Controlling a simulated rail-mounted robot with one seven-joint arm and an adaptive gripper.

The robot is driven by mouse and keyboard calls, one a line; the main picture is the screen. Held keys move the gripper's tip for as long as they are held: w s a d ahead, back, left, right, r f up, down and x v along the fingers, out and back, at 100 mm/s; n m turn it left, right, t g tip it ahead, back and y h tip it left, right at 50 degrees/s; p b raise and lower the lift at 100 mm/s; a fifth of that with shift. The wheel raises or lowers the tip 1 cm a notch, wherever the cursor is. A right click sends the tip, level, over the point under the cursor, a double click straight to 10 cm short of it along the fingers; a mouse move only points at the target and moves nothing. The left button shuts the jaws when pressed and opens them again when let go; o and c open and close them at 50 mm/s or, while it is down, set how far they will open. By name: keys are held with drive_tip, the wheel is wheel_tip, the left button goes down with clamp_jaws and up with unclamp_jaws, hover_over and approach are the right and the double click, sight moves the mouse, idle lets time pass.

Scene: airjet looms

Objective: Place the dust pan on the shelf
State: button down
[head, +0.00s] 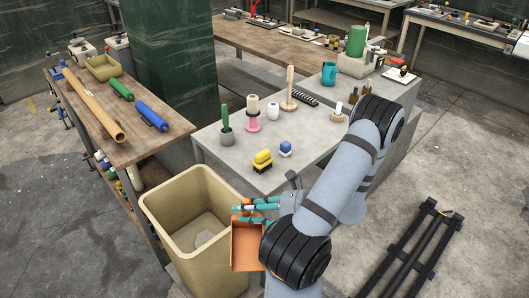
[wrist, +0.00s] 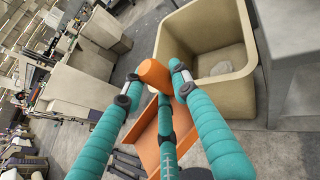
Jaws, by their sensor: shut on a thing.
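The orange dust pan (head: 246,247) hangs in my gripper (head: 240,213) beside the beige bin, in front of the grey table. In the wrist view, the teal fingers of my gripper (wrist: 156,84) close around the handle of the dust pan (wrist: 147,138), and its flat pan extends below, partly hidden by a finger. No surface visibly supports the pan. A grey table (head: 230,154) stands just beyond my gripper. I cannot tell for certain which surface is the shelf.
The beige bin (head: 165,228) stands close left of the pan. Small items, including a yellow-black block (head: 262,161) and a cactus (head: 225,118), sit on the grey table; its near corner has bare patches. A wooden bench (head: 150,145) is at left. A black rack (head: 415,245) lies right.

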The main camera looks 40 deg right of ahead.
drive_tip(key=a+f+n+g+y, duration=0.2)
drive_tip(key=a+f, duration=0.1)
drive_tip(key=a, duration=0.7)
drive_tip(key=a+f+n+g+y, duration=0.1)
drive_tip(key=a+f+n+y, duration=0.1)
drive_tip(key=a, duration=0.8)
drive_tip(key=shift+a+f+n+g, duration=0.35)
drive_tip(key=shift+f+n, duration=0.25)
drive_tip(key=shift+f, duration=0.25)
drive_tip(key=shift+s, duration=0.15)
